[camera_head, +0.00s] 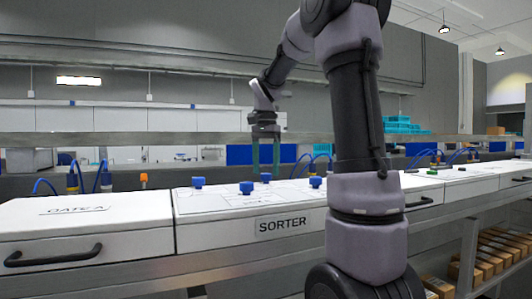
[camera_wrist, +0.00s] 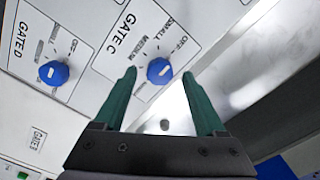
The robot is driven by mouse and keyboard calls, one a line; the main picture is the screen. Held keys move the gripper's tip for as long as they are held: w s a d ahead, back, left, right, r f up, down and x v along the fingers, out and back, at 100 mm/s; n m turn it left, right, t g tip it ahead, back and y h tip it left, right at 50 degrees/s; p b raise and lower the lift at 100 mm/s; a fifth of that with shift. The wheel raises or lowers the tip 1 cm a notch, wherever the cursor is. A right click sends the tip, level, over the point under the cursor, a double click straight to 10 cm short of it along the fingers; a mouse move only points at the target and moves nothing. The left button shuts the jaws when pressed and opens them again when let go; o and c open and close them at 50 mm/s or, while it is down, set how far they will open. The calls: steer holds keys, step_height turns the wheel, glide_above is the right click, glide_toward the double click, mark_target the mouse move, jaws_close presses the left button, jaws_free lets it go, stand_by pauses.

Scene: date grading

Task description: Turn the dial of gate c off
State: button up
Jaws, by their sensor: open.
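The gate C dial (camera_wrist: 159,71) is a round blue knob with a small white mark, on a white panel. In the wrist view OFF, SMALL and MEDIUM labels surround it; I cannot tell surely which one the mark points at. My gripper (camera_head: 265,160) hangs fingers down over the sorter panel (camera_head: 222,203) in the head view. Its green fingers are open and empty, and in the wrist view the gate C dial shows between their tips. I cannot tell whether they touch it. In the head view a blue dial (camera_head: 266,177) sits just below the fingers; its label is unreadable.
The gate D dial (camera_wrist: 53,73) is to the left in the wrist view. Other blue dials (camera_head: 198,182) (camera_head: 246,188) (camera_head: 315,182) stand close by on the panel. A metal shelf rail (camera_head: 120,138) runs behind.

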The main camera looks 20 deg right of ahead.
mark_target(266, 174)
step_height(266, 174, up, 10)
steer(key=shift+f, duration=0.2)
steer(key=shift+s, duration=0.1)
stand_by(0.4)
